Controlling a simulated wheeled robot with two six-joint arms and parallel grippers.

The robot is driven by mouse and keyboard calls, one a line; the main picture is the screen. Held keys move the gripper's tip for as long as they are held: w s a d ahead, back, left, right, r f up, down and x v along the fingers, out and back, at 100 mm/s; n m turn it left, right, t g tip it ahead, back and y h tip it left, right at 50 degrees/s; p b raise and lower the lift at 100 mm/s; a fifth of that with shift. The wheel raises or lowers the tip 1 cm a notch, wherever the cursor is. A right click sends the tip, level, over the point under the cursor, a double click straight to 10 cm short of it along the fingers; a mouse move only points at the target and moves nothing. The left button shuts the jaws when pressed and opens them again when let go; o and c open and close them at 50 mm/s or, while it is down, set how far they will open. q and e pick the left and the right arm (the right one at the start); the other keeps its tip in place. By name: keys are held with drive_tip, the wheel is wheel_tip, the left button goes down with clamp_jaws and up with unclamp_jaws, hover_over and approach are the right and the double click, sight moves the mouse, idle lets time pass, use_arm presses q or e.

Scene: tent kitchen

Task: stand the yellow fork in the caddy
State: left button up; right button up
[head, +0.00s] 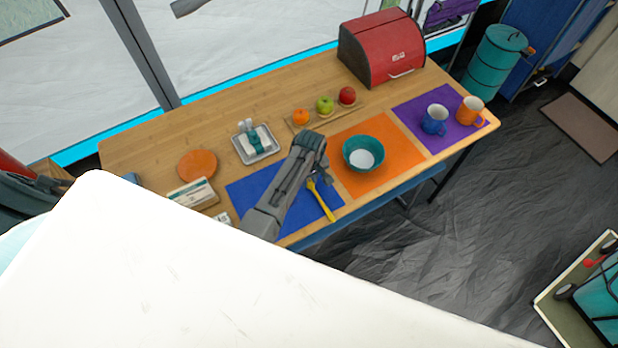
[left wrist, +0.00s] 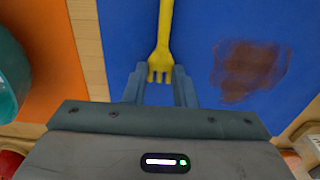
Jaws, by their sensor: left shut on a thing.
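The yellow fork (head: 324,202) is over the blue mat (head: 248,190), its handle pointing toward the table's front edge. My left gripper (head: 317,177) is shut on the fork's tined end. In the left wrist view, the fork's tines (left wrist: 161,64) sit between the two fingers, and its handle runs up out of the picture. Whether the fork touches the mat is hard to tell. A metal tray (head: 263,158) holds small upright items and a teal piece behind the mat; I cannot tell whether it is the caddy. My right gripper is not in view.
A teal bowl (head: 358,143) stands on the orange mat (head: 379,184) right of the gripper. Fruit, a red bread bin (head: 375,50) and two mugs stand farther right. A brown stain (left wrist: 248,68) marks the blue mat.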

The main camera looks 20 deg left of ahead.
use_arm(q)
drive_tip(key=o, duration=1)
drive_tip(key=shift+w+a+f, duration=0.1)
drive_tip(key=shift+c, duration=0.2)
drive_tip(key=shift+r, duration=0.35)
wheel_tip(320, 180, up, 12)
drive_tip(key=b, duration=0.1)
drive_tip(key=shift+b, duration=0.4)
drive_tip(key=shift+f, duration=0.15)
drive_tip(key=shift+s+d, duration=0.2)
